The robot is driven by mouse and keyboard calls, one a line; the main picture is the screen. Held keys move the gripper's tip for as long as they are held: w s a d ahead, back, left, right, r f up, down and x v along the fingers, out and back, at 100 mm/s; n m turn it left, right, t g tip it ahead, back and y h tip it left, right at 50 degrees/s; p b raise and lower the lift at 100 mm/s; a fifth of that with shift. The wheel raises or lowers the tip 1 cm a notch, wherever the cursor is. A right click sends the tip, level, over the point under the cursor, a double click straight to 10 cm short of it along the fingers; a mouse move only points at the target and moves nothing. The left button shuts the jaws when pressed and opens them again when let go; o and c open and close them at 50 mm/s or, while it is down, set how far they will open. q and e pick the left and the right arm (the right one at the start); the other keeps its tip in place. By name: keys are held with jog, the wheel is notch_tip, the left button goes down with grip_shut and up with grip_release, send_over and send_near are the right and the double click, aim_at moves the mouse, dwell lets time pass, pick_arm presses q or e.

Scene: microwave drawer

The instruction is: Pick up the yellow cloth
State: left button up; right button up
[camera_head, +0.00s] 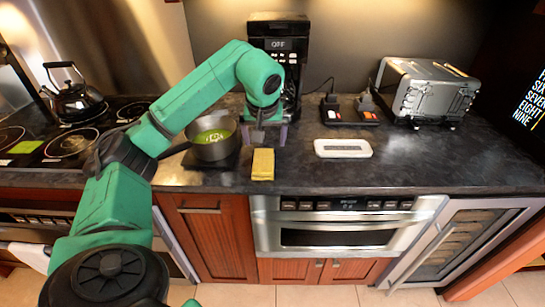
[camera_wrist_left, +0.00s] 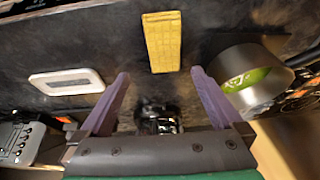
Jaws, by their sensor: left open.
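The yellow cloth (camera_head: 263,165) lies folded in a narrow strip on the dark counter, near its front edge. It also shows in the left wrist view (camera_wrist_left: 162,42), at the top, beyond the fingertips and apart from them. My left gripper (camera_head: 268,135) is over the counter, just behind the cloth in the head view. Its two purple fingers (camera_wrist_left: 160,76) are spread open with nothing between them. My right gripper is in neither view.
A white tray (camera_head: 343,148) lies to the right. A coffee maker (camera_head: 279,38) stands behind the gripper, and a toaster (camera_head: 428,90) at back right. Bare counter lies right of the cloth.

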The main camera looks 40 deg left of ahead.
aim_at(263, 160)
pick_arm(q)
jog(key=f, duration=0.1)
jog(key=s+f, duration=0.1)
jog(key=a+f, duration=0.1)
jog(key=shift+s+p, duration=0.25)
jog(key=shift+p, duration=0.1)
jog(key=shift+x, duration=0.85)
jog(key=p+x, duration=0.1)
jog(key=x, duration=0.2)
jog(key=w+p+x, duration=0.1)
jog(key=x, duration=0.2)
jog(key=shift+w+r, duration=0.15)
jog(key=shift+a, duration=0.1)
jog(key=shift+c, duration=0.6)
jog(key=shift+f, duration=0.25)
jog(key=c, duration=1.1)
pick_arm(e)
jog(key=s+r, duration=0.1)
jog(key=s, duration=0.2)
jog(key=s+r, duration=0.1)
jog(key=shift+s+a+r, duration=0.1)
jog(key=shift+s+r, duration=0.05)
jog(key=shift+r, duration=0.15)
